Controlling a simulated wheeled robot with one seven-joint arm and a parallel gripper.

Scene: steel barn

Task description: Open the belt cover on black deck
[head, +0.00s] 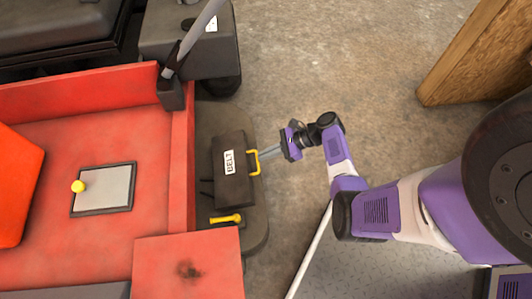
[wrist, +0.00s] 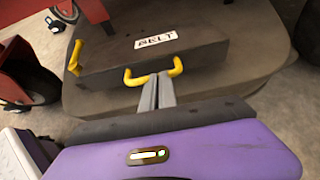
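The belt cover (head: 233,185) is a dark box-like lid with a white BELT label, lying flat on the black deck (head: 256,222). It looks closed. A yellow handle (head: 254,162) stands out from its right side. In the wrist view, the cover (wrist: 205,45) is ahead and its handle (wrist: 131,79) is at the fingertips. My gripper (head: 264,153) reaches the handle from the right. Its grey fingers (wrist: 157,78) are side by side with only a thin line between them, and overlap the middle of the handle bar. I cannot tell whether they touch it.
A yellow lever (head: 226,219) sits beside the cover's near end. A red machine body (head: 110,120) with a grey hatch (head: 103,189) is at left. A wooden panel (head: 475,55) stands at upper right.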

